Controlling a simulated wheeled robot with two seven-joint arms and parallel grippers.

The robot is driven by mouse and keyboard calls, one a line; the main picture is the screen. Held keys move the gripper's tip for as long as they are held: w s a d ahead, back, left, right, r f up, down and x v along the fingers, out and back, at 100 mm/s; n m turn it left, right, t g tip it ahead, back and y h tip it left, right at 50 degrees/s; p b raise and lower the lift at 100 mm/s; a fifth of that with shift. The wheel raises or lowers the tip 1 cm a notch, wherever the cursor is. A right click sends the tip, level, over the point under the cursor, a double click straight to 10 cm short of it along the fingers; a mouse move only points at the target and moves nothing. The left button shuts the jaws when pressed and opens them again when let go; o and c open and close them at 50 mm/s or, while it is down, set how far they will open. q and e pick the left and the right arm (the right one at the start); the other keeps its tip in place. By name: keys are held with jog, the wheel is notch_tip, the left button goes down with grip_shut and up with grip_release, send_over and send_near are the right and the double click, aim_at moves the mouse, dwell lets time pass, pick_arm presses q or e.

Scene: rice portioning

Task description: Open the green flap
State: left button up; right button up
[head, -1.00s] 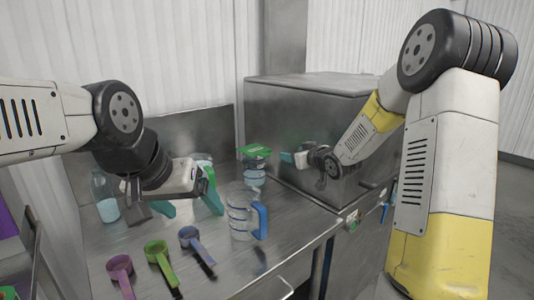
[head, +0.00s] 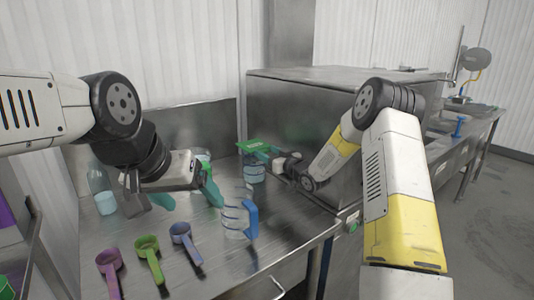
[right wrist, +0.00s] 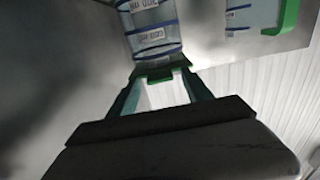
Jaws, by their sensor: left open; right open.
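The green flap (head: 254,146) is on top of a clear container (head: 254,172) with blue bands, beside the steel box. It looks closed. In the right wrist view, a green piece (right wrist: 158,74) shows at the edge of the container (right wrist: 150,30), just beyond my fingertips. My right gripper (head: 273,154) is open with its teal fingertips close to the flap's right side; contact cannot be told.
A clear jug with a blue handle (head: 252,219) stands in front of the container. Purple (head: 109,262), green (head: 147,246) and blue (head: 181,232) scoops lie at the front. A bottle (head: 104,196) stands at the left. The steel box (head: 290,110) stands behind my right arm.

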jog(key=shift+w+a, duration=0.15)
jog(key=shift+w, duration=0.05)
jog(key=shift+c, duration=0.2)
grip_shut()
dwell(1.2)
